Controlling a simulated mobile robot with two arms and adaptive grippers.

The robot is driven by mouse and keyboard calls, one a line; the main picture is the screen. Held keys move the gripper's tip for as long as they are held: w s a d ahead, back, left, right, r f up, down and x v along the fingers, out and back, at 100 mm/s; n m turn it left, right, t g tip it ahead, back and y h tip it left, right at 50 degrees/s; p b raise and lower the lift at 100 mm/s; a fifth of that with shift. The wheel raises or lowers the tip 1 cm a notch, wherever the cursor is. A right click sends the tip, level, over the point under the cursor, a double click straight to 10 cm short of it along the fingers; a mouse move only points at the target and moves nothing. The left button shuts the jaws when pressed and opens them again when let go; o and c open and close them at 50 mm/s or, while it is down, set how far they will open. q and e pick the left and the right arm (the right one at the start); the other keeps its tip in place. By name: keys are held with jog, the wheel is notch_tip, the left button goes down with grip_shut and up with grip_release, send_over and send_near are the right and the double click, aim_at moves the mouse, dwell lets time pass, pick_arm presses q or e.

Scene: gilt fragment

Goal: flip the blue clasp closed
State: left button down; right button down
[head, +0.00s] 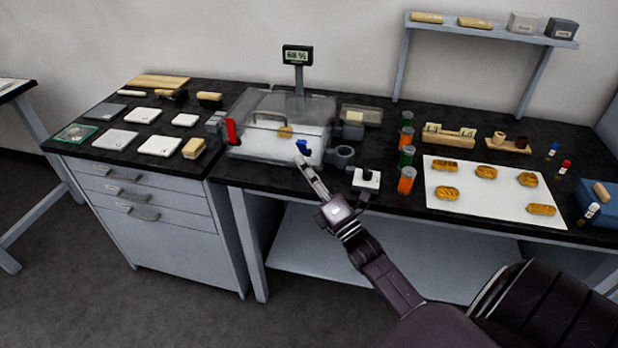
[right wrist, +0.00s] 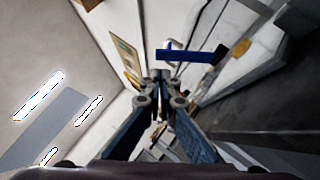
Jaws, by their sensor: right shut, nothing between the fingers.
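The clear box (head: 262,110) stands on the black bench. Its blue clasp (head: 303,147) is at the front right corner and appears to stick out from the box. In the right wrist view the blue clasp (right wrist: 188,55) shows as a bar just beyond my fingertips. My right gripper (head: 299,162) is shut and empty, just in front of and below the blue clasp. I cannot tell whether the fingertips touch it. A red clasp (head: 231,131) stands upright at the box's front left. My left gripper is not in view.
A small white device (head: 366,179) and a dark ring (head: 344,155) stand right of the clasp. Orange and green capped vials (head: 406,157) stand farther right, beside a white sheet (head: 470,205) with gilt pieces. Several white tiles (head: 159,146) lie left of the box.

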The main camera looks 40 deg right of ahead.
aim_at(303, 146)
jog(key=shift+w+d+r, duration=0.5)
jog(key=shift+d+r, duration=0.05)
jog(key=shift+d, duration=0.1)
jog(key=shift+r+m+p, duration=0.3)
jog(key=shift+r+p, duration=0.05)
jog(key=shift+p, duration=0.6)
jog(key=w+d+r+m+g+h+p, duration=0.1)
jog(key=m+p, duration=0.1)
jog(key=p, duration=0.2)
jog(key=w+d+r+m+g+p, duration=0.1)
jog(key=m+g+p, duration=0.1)
jog(key=p, duration=0.2)
jog(key=shift+d+h, duration=0.1)
jog(key=shift+h, duration=0.3)
jog(key=shift+s, duration=0.1)
